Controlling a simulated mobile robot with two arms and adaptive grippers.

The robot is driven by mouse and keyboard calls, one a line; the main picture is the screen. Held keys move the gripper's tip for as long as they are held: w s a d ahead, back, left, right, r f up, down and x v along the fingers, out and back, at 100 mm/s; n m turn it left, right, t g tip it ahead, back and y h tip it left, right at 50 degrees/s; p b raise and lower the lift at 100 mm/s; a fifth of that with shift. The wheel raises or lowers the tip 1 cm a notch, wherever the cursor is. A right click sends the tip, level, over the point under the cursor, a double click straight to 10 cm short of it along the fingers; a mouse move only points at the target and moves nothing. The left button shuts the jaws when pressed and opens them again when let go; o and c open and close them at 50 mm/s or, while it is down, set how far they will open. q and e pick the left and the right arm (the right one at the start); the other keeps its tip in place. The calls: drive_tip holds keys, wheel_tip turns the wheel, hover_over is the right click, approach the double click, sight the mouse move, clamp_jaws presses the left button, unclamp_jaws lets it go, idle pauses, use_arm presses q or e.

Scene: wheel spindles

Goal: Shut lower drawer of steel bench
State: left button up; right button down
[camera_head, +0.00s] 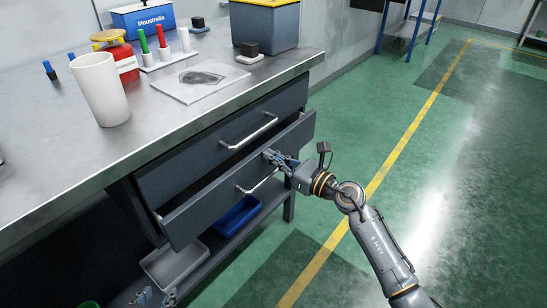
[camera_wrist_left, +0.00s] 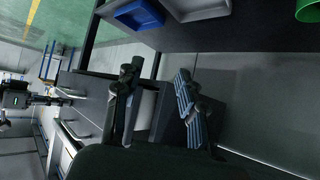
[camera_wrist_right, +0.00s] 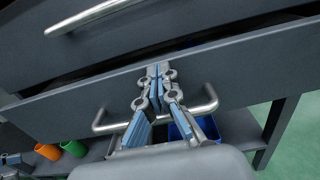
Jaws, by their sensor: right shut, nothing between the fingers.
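The steel bench's lower drawer (camera_head: 215,195) stands partly open in the head view, its dark front out beyond the upper drawer (camera_head: 215,148). Its silver bar handle (camera_head: 258,183) also shows in the right wrist view (camera_wrist_right: 208,103). My right gripper (camera_head: 270,155) is shut and empty, its tips at the drawer front's upper part. In the right wrist view the fingertips (camera_wrist_right: 158,70) overlap the front above the handle bar; contact is hard to tell. My left gripper (camera_head: 155,296) is low at the picture's bottom edge; its fingers (camera_wrist_left: 158,95) are apart with nothing between them.
The lower shelf holds a grey tray (camera_head: 172,265) and a blue tray (camera_head: 238,215). The green floor at right is clear.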

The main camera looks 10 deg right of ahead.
sight(262, 147)
drive_tip(key=x, duration=0.4)
drive_tip(key=shift+w+a, duration=0.1)
use_arm(q)
drive_tip(key=shift+w+d+r+t, duration=0.35)
drive_tip(key=shift+w+r+t, duration=0.05)
drive_tip(key=shift+r, duration=0.15)
use_arm(e)
drive_tip(key=shift+r, duration=0.2)
